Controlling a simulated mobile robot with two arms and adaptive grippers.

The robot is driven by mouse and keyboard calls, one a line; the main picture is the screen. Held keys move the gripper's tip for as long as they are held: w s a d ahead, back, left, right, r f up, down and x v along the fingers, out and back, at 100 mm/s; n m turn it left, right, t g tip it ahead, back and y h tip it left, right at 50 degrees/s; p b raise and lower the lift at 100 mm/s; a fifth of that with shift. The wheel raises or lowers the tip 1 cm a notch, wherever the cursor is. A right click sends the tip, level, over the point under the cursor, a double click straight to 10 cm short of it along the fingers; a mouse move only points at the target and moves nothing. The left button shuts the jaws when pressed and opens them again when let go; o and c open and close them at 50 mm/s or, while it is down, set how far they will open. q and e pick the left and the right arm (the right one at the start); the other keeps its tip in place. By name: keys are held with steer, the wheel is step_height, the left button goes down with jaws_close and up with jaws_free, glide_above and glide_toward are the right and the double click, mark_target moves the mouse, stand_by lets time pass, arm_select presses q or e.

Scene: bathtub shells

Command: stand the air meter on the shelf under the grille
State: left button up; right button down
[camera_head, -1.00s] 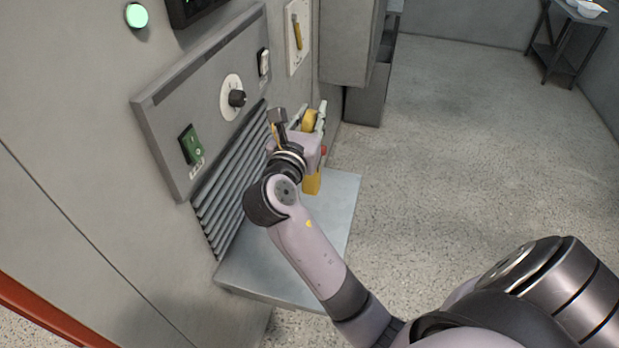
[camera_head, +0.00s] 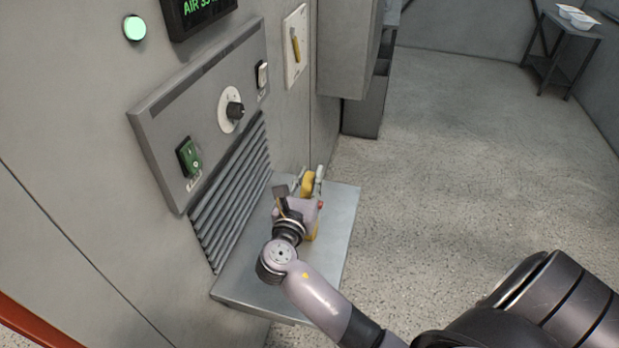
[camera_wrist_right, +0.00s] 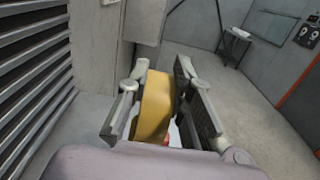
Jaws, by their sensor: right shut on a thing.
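The air meter (camera_head: 308,182) is a yellow instrument; its lower part is mostly hidden behind my right gripper in the head view. My right gripper (camera_head: 313,183) is shut on it, low over the shelf. In the right wrist view the yellow body of the meter (camera_wrist_right: 155,106) sits between the two fingers (camera_wrist_right: 159,100). The grey metal shelf (camera_head: 340,235) juts from the wall below the slatted grille (camera_head: 232,190). Whether the meter's base touches the shelf is hidden. My left gripper is not in view.
A panel above the grille has a green switch (camera_head: 189,157), a black knob (camera_head: 235,110) and a small white switch (camera_head: 262,75). A grey cabinet (camera_head: 345,50) stands beyond the shelf. A small table with white containers (camera_head: 578,16) is far right. The shelf's right side is bare.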

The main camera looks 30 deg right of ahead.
steer(key=c, duration=1.4)
jaws_free()
steer(key=shift+r, duration=0.1)
steer(key=shift+s+a, duration=0.25)
steer(key=b+v, duration=0.2)
steer(key=v, duration=0.9)
steer(key=shift+s+a, duration=0.1)
steer(key=shift+a, duration=0.1)
